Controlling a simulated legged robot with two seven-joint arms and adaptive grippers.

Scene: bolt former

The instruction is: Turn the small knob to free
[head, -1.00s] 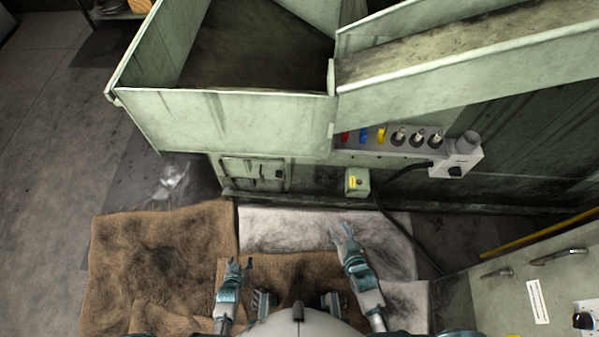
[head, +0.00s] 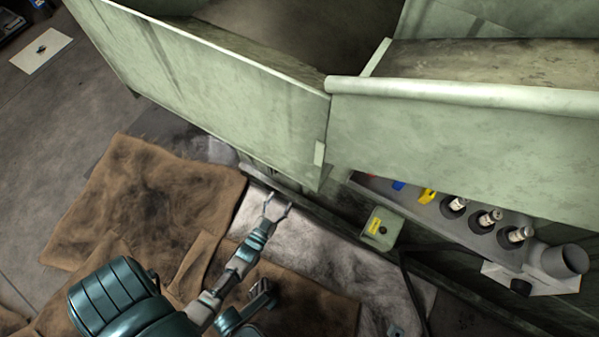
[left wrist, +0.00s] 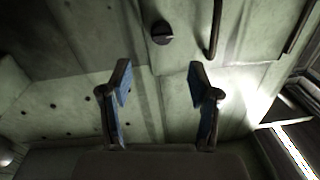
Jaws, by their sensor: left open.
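In the left wrist view a small dark round knob (left wrist: 162,33) with a pale slot or mark sits on a green panel, above the gap between my fingertips. My left gripper (left wrist: 160,78) is open and empty, with its blue-padded fingers apart and not touching the knob. In the head view the left gripper (head: 279,202) is over the white mat, close to the green machine's lower side. I cannot pick out that knob in the head view. Only a small bluish piece at the bottom edge may be my right gripper (head: 397,331).
The overhanging green bin (head: 210,90) hides much of the machine's side. To the right are a small box with a yellow label (head: 382,228), a yellow switch (head: 427,196), several black-ringed knobs and a grey box with a black knob (head: 521,287).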

